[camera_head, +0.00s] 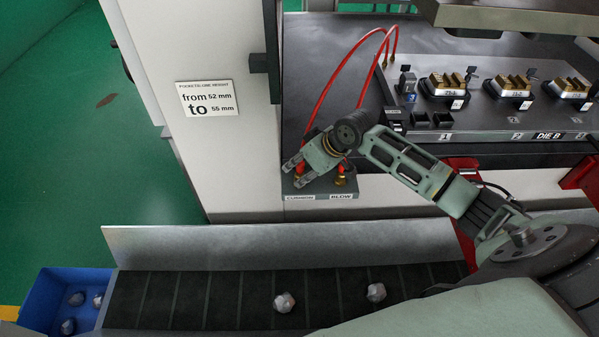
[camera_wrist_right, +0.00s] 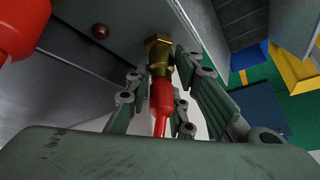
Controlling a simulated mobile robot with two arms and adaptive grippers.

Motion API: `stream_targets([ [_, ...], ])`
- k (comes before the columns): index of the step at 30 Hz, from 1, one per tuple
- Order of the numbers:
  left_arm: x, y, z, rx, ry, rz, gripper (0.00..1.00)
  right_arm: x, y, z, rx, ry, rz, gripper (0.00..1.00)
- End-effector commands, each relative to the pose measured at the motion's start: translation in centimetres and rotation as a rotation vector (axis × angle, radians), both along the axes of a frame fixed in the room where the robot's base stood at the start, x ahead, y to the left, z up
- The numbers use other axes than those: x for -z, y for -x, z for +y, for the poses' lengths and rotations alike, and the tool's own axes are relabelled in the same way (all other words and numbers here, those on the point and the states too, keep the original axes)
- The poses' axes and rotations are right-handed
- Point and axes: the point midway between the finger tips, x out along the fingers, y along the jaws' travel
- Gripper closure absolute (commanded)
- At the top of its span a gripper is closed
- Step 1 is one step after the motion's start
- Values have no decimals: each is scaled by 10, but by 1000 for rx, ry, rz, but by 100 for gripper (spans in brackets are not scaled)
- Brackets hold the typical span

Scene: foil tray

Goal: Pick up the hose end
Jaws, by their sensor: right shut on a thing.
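Two red hoses (camera_head: 340,71) arch from the back of the press bed down to a small port block (camera_head: 318,191) labelled CUSHION and BLOW. My right gripper (camera_head: 293,175) is at the CUSHION side and partly hides the hose end there. In the right wrist view, the gripper's fingers are shut around a red hose end (camera_wrist_right: 162,96), which lines up with a brass hex fitting (camera_wrist_right: 158,52). It looks seated on the fitting. A second red sleeve (camera_wrist_right: 18,28) shows at the upper left of that view. A brass fitting (camera_head: 340,181) stands at BLOW. My left gripper is not in view.
Die stations with brass-topped blocks (camera_head: 446,84) stand at the back right. A sign (camera_head: 207,98) reads from 52 mm to 55 mm. In front, a dark conveyor (camera_head: 220,297) carries grey lumps, with a blue bin (camera_head: 40,302) at its left end.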

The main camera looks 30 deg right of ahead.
Motion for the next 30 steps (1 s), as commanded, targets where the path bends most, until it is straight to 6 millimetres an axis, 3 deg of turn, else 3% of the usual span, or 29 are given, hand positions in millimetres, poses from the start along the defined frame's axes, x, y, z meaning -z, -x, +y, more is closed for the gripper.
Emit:
stream_targets([
  [4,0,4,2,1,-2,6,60,0,0,0,0,0,0,100],
  [16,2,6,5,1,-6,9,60,-4,-1,0,-1,0,-2,100],
  [20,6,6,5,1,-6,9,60,-14,-1,0,0,0,-3,100],
  [24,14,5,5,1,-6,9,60,-37,-2,0,-1,0,-6,100],
  [30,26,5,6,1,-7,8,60,-60,17,-38,5,4,0,100],
])
